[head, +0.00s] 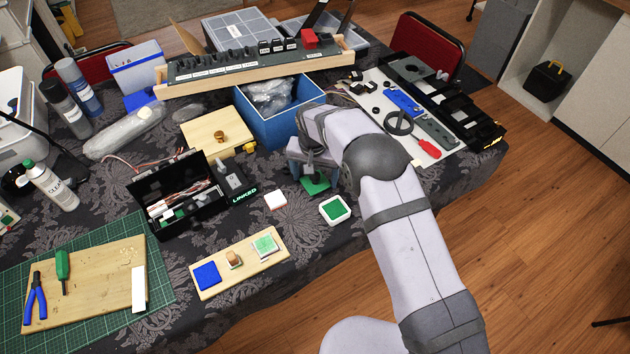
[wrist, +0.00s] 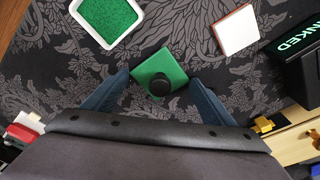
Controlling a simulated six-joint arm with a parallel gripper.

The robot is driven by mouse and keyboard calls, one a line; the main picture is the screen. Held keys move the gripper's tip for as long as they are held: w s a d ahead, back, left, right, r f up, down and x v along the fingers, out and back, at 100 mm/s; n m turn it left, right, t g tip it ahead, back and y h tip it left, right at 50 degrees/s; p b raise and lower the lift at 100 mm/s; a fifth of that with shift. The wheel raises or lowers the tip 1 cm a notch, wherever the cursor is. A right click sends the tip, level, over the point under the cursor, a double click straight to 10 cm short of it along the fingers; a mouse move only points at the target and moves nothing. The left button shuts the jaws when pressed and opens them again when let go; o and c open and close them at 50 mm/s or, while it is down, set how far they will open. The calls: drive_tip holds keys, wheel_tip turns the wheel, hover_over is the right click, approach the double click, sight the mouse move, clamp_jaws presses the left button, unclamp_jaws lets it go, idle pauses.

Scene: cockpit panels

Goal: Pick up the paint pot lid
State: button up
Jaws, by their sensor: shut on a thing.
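The paint pot lid is a green square plate with a round black knob, seen in the head view (head: 316,186) and in the wrist view (wrist: 158,66). My gripper (wrist: 159,80) is shut on the lid, with a blue finger on each side of it. In the head view my gripper (head: 312,170) is partly hidden by my own arm. The paint pot (head: 335,209) is a white square dish filled with green, uncovered, in front of the lid and slightly right. It also shows at the top left of the wrist view (wrist: 107,20). I cannot tell the lid's height above the cloth.
A white square tile with a red edge (head: 275,200) lies to the left. A black open box (head: 180,195) with a "LINKED" label stands further left. A blue bin (head: 275,110) is behind my gripper. A wooden board with pads (head: 240,262) lies in front.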

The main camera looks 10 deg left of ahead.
wheel_tip(320, 180, up, 10)
drive_tip(key=shift+b, duration=1.15)
drive_tip(key=shift+r, duration=0.85)
wheel_tip(320, 180, up, 4)
drive_tip(key=b, duration=0.2)
hover_over(316, 173)
drive_tip(key=s+d, duration=0.1)
drive_tip(key=d, duration=0.1)
drive_tip(key=s+d+f, duration=0.5)
drive_tip(key=s+f, duration=0.1)
drive_tip(key=s, duration=0.2)
drive_tip(key=shift+d+f+b, duration=0.3)
drive_tip(key=shift+b, duration=0.05)
